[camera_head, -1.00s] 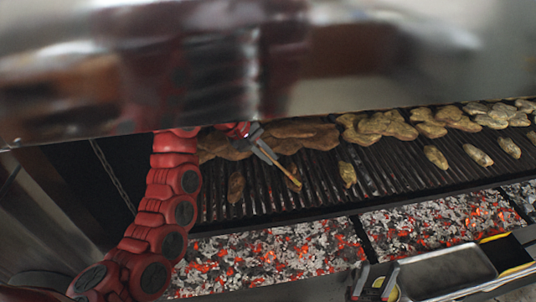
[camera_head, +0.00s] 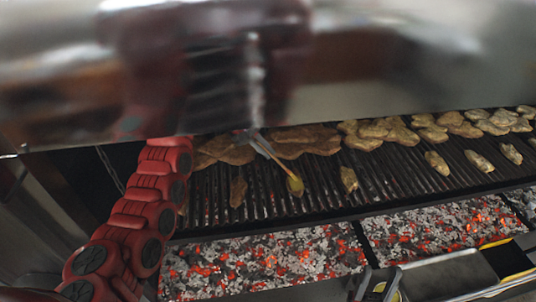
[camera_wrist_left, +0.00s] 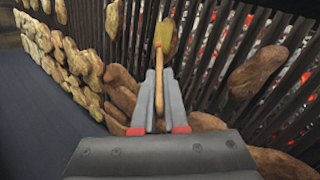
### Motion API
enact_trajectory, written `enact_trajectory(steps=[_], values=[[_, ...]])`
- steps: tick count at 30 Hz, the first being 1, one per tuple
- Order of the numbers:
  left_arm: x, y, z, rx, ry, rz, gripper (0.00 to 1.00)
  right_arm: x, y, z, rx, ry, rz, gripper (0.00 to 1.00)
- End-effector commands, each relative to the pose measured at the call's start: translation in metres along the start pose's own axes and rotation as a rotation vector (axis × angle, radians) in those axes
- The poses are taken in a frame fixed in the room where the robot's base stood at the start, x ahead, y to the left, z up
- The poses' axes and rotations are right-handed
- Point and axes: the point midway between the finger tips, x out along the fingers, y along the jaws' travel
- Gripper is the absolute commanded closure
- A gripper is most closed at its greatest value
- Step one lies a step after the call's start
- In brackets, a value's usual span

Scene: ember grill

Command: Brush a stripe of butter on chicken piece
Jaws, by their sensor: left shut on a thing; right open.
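My left gripper (camera_head: 250,137) is shut on the brush's wooden handle (camera_head: 266,152). In the head view the grill lid hides much of its hand. The brush's yellowish head (camera_head: 295,187) points down over the bars, between a dark chicken piece (camera_head: 237,188) and a paler chicken piece (camera_head: 349,179). My right gripper (camera_head: 375,285) is open and empty at the bottom edge, partly cut off.
The shiny lid (camera_head: 400,60) hangs close above the grate. Larger meat pieces (camera_head: 305,140) line the back of the grate, with more small pieces (camera_head: 436,161) at right. Glowing coals (camera_head: 275,262) lie in front below. A metal tray (camera_head: 450,275) sits at the front right.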

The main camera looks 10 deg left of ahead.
Motion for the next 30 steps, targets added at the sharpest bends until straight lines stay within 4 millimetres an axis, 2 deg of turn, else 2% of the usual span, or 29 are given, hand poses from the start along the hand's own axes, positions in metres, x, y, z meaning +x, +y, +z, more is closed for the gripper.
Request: enact_trajectory(steps=[10,18,23,30], values=[[-0.001,0.006,-0.016,0.004,-0.002,-0.002,1.0,0.0,0.0,0.0,0.0,0.0,0.0,0.5],[-0.002,0.011,-0.037,0.001,-0.002,-0.004,1.0,-0.001,0.0,0.0,0.0,0.0,0.0,0.5],[-0.002,0.011,-0.041,0.001,-0.002,0.001,1.0,-0.003,0.0,0.001,0.0,0.0,0.0,0.5],[0.001,0.006,-0.037,0.004,0.003,0.004,1.0,-0.017,-0.001,0.003,0.0,0.0,0.0,0.5]])
